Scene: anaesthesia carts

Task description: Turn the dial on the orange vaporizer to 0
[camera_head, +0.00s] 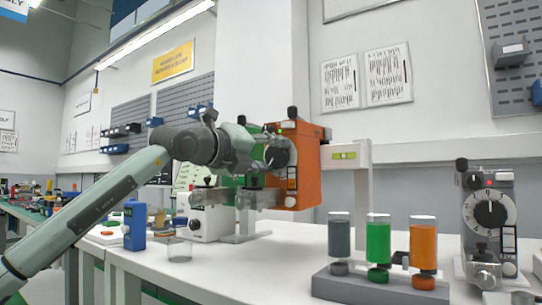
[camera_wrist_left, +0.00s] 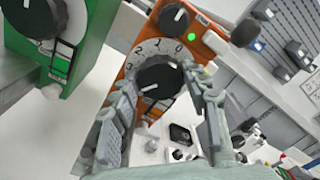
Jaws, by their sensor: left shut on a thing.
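The orange vaporizer (camera_head: 308,175) stands on the bench behind my left gripper. Its black dial (camera_wrist_left: 160,76) sits in a pale numbered ring in the left wrist view, with a 0 readable at the ring's upper right. The dial's exact setting is hard to read. My left gripper (camera_head: 262,157) reaches in from the left, and its fingers lie on both sides of the dial, shut on it. The dial's lower part and the ring's sides are partly hidden by the fingers. My right gripper is in neither view.
A green vaporizer (camera_wrist_left: 62,45) stands close to the left of the orange one. Grey, green and orange bottles (camera_head: 378,242) stand in a rack at the front right. A grey unit with a dial (camera_head: 490,212) stands at the far right. Bare bench (camera_head: 275,262) lies in front.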

